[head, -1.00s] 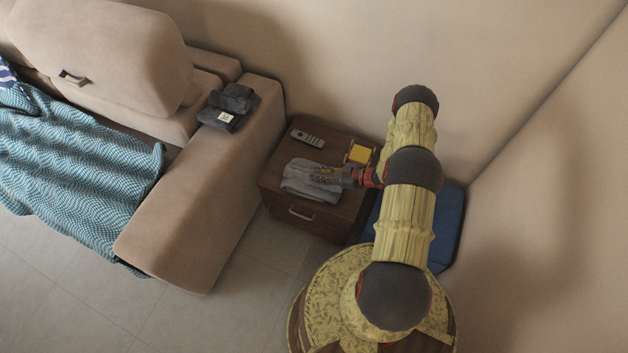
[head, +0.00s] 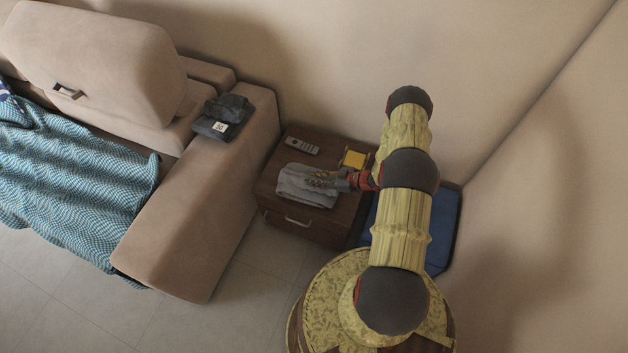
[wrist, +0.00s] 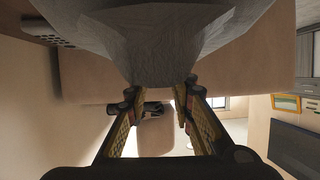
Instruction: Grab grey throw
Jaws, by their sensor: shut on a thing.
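The grey throw (head: 297,187) is a folded, light grey cloth over the top of the wooden nightstand (head: 264,190). My gripper (head: 322,179) reaches in from the right and is shut on the throw. In the wrist view, the throw (wrist: 150,42) fills the top middle and narrows toward the fingertips of my gripper (wrist: 160,97). The fingers hide part of its edge in the head view. I cannot tell whether its underside touches the nightstand.
A remote (head: 302,146) and a yellow item (head: 354,159) lie behind the throw. The beige sofa (head: 200,215) stands left, with dark folded clothes (head: 222,116) on its arm and a teal blanket (head: 70,190) over it. A blue object (head: 443,230) lies right of the nightstand.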

